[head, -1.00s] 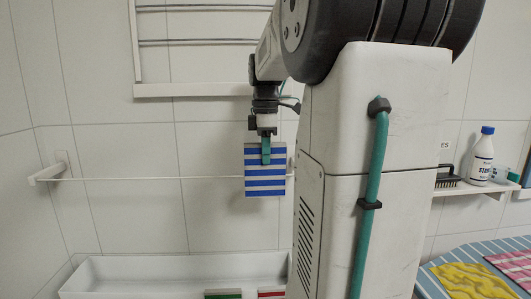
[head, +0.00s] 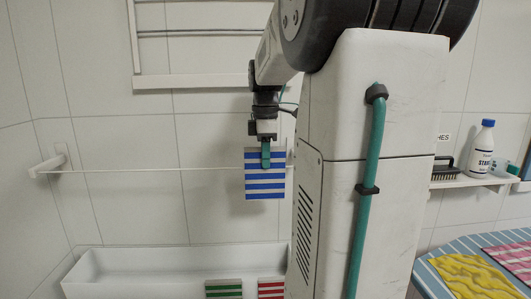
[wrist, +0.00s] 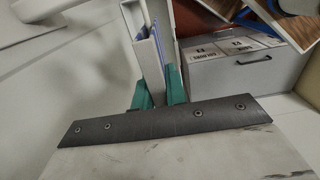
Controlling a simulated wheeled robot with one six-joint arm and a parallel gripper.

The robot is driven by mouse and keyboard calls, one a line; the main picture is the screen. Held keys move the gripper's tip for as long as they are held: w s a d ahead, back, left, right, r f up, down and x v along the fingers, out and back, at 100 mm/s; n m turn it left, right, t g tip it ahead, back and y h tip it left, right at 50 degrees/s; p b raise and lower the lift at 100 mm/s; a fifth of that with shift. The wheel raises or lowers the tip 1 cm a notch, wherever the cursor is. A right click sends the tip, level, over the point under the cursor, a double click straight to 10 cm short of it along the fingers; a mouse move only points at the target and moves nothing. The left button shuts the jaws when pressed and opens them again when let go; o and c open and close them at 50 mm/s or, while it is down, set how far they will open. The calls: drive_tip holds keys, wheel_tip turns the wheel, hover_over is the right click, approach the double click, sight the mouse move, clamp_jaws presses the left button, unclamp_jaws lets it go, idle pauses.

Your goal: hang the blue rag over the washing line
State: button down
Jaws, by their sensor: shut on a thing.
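The blue rag (head: 265,188) has blue and white stripes and hangs upright below my gripper (head: 265,158). The green fingertips are shut on its upper part. The washing line (head: 150,170) runs from a white bracket (head: 48,166) on the left wall and meets the rag below its top edge. In the head view the rag covers the line there; whether the line passes behind it or between its layers, I cannot tell. In the wrist view the rag (wrist: 148,55) shows edge-on between the green fingers of my gripper (wrist: 160,95).
A white trough (head: 130,288) stands below, with a green-striped cloth (head: 224,289) and a red-striped cloth (head: 271,289) at its front. A wall rack (head: 200,82) is above. On the right are a shelf (head: 470,182) with a bottle (head: 482,150) and a striped board with a yellow cloth (head: 466,275).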

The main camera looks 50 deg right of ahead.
sight(266, 173)
drive_tip(key=shift+f, duration=2.4)
drive_tip(key=c, duration=1.3)
unclamp_jaws()
drive_tip(key=shift+c, duration=0.2)
wheel_tip(266, 173, up, 8)
drive_tip(key=shift+f, duration=0.1)
drive_tip(key=shift+a, duration=0.1)
